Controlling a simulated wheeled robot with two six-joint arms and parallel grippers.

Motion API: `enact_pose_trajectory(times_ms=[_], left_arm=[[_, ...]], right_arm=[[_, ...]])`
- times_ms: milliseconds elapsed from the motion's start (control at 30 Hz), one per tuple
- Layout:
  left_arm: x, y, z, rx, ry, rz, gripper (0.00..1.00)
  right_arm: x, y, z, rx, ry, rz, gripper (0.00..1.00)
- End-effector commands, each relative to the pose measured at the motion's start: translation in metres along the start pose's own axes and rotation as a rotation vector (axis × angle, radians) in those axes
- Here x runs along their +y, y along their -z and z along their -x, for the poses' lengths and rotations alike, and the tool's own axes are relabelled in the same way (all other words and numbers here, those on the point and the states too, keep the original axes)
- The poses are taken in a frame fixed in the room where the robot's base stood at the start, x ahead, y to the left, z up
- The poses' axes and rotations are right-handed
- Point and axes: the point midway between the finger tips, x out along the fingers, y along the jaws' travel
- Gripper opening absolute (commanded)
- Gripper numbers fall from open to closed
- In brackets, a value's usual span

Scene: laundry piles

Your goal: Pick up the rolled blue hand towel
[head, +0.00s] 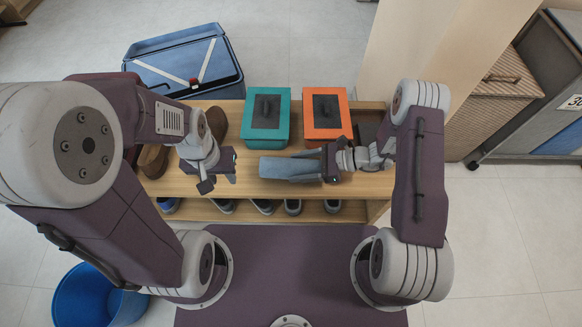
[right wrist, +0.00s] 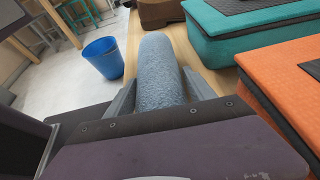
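The rolled blue hand towel (head: 275,167) lies along the wooden bench, in front of the teal and orange boxes. My right gripper (head: 308,166) reaches it from the right, with a finger along each side of its right end. In the right wrist view the towel (right wrist: 160,70) fills the space between the fingers (right wrist: 160,92), with no clear gap on either side. Its far end sticks out beyond the fingertips. I cannot tell whether it is off the bench. My left gripper (head: 219,184) is open and empty, left of the towel.
A teal box (head: 266,140) and an orange box (head: 325,133) stand behind the towel. Brown shoes (head: 153,160) are at the bench's left end. Several shoes sit on the lower shelf.

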Motion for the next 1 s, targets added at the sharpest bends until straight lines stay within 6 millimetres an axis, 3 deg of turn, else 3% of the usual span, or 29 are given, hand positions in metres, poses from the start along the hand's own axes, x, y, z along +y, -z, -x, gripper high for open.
enact_pose_trajectory(times_ms=[67,367,600,1000], left_arm=[[0.000,0.000,0.000,0.000,0.000,0.000,0.36],[0.000,0.001,0.004,0.000,0.000,0.000,0.36],[0.001,0.003,0.028,0.000,0.000,0.000,0.36],[0.001,0.006,0.062,0.000,0.000,0.000,0.36]], right_arm=[[0.000,0.000,0.000,-0.001,0.000,0.000,0.14],[0.000,-0.007,0.003,0.000,0.001,0.001,0.14],[-0.001,-0.046,0.019,0.000,0.001,0.002,0.14],[0.065,-0.068,0.100,-0.001,0.005,-0.004,0.14]])
